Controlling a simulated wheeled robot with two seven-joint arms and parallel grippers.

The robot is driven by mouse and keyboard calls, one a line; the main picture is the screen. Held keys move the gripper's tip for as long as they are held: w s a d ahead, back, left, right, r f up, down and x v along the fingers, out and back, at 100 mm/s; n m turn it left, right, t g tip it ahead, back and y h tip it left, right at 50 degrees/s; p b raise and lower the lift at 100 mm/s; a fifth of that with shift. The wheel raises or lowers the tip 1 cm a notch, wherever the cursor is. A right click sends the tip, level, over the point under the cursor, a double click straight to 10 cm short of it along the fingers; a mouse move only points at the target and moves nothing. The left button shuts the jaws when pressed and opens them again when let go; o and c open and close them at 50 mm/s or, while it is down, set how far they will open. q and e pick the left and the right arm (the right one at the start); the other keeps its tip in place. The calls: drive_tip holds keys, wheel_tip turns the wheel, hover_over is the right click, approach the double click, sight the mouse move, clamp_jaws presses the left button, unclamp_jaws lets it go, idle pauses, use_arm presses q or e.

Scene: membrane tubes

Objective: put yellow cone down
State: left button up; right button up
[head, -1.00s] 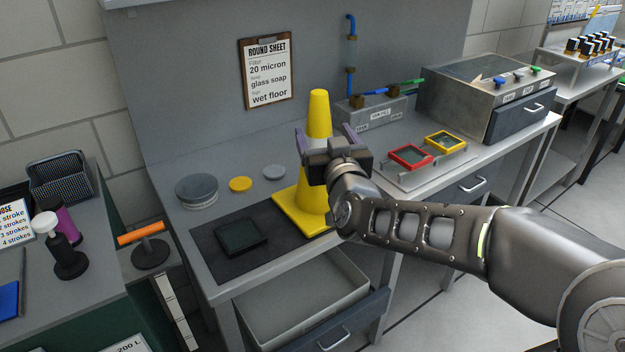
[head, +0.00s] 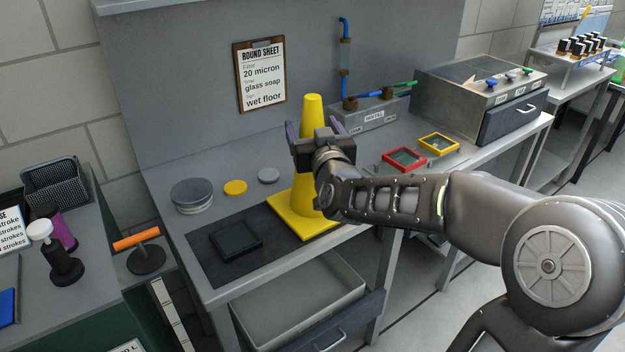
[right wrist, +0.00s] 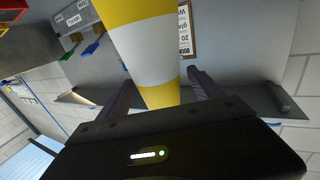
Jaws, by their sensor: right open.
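The yellow cone (head: 302,205) stands upright on the bench, its square base partly on the dark mat (head: 208,267). My right gripper (head: 314,132) is at the cone's upper part, with its open fingers on either side of it. In the right wrist view the cone (right wrist: 148,42), with a white band, rises between the two fingers (right wrist: 160,92), with gaps visible beside it. The gripper and wrist hide part of the cone's middle in the head view. My left gripper is not in view.
A dark square pad (head: 236,240) lies on the mat left of the cone. Round discs, including a yellow one (head: 235,187), lie behind it. Red (head: 404,159) and yellow frames sit to the right. An open drawer (head: 300,298) juts out below the bench.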

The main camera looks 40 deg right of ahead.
drive_tip(key=x, duration=0.2)
drive_tip(key=shift+w+d, duration=0.15)
drive_tip(key=shift+w, duration=0.2)
drive_tip(key=shift+c, duration=0.3)
clamp_jaws()
idle(0.7)
